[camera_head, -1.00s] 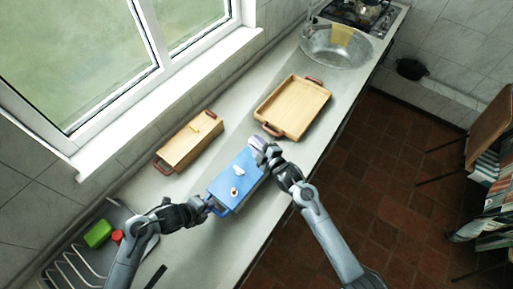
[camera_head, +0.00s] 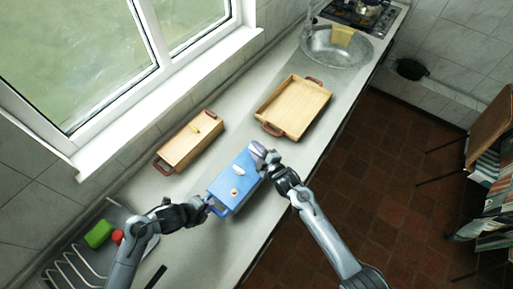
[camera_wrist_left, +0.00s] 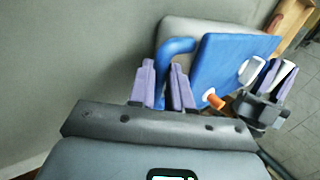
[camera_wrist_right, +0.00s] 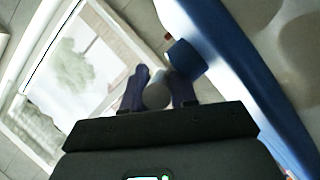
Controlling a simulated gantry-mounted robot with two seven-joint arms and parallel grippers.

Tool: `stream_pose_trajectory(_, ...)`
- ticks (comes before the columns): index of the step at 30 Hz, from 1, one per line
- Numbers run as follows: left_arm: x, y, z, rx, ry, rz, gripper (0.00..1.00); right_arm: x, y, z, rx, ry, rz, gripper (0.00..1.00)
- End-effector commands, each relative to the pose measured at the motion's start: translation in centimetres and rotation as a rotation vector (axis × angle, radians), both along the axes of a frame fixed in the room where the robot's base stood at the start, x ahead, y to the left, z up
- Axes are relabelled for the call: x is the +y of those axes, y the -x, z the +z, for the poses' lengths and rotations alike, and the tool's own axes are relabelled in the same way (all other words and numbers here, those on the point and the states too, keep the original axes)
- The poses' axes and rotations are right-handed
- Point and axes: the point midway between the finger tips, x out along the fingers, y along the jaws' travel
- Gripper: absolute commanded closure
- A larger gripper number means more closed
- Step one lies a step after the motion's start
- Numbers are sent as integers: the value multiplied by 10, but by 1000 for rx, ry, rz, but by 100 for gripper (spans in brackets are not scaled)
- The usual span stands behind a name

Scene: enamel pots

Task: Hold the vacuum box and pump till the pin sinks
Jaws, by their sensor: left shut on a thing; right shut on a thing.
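The vacuum box (camera_head: 226,193) has a blue lid and stands on the counter. My left gripper (camera_head: 205,209) is shut on the blue handle (camera_wrist_left: 176,46) at its near left end. A small orange pin (camera_head: 234,192) stands up from the lid; it also shows in the left wrist view (camera_wrist_left: 215,101). A white piece (camera_head: 239,170) lies on the lid. My right gripper (camera_head: 258,151) is at the box's far end, shut on a grey rounded pump knob (camera_wrist_right: 157,95). A short blue cylinder (camera_wrist_right: 186,58) is right beside the knob.
A lidded wooden box (camera_head: 190,144) stands by the window wall. A wooden tray (camera_head: 293,106) with red-brown handles lies beyond the blue box. A dish rack with a green sponge (camera_head: 99,234) is at the lower left. The counter's front edge runs close by.

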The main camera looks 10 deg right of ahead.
Motion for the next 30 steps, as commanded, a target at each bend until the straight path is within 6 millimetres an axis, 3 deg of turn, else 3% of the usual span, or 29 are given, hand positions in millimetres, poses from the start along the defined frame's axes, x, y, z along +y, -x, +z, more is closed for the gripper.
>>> stream_pose_trajectory(8,1,0,-1,2,-2,0,100,-2,0,0,4,3,-4,100)
stream_pose_trajectory(30,1,0,-1,2,-3,1,100,-2,-1,46,-2,0,-3,100)
